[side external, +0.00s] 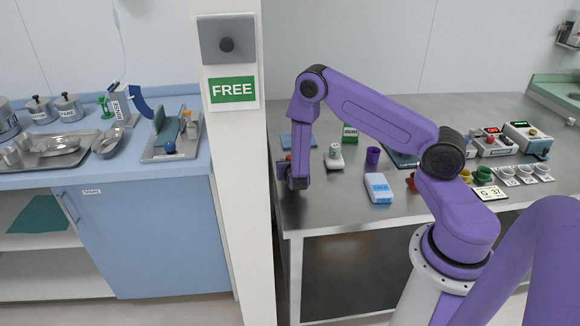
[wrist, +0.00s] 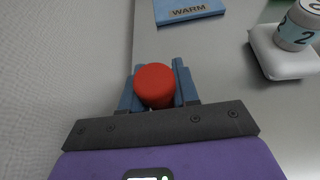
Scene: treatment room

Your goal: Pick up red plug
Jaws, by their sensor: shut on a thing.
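The red plug (wrist: 155,86) is between the blue fingers of my gripper (wrist: 157,92) in the wrist view, near the left edge of the steel table. Its round red top faces the camera, and its lower part is hidden. My gripper is shut on it. In the side external view my gripper (side external: 292,184) points down near the table's front left corner. Only a little red shows there beside the fingers. I cannot tell whether the plug touches the table.
A blue WARM mat (wrist: 188,10) lies beyond the plug. A white pad (wrist: 285,55) carrying a numbered container (wrist: 298,27) is to the right. A purple cup (side external: 372,156), a green box (side external: 350,134) and a blue-and-white packet (side external: 378,188) stand further right on the steel table (side external: 325,215).

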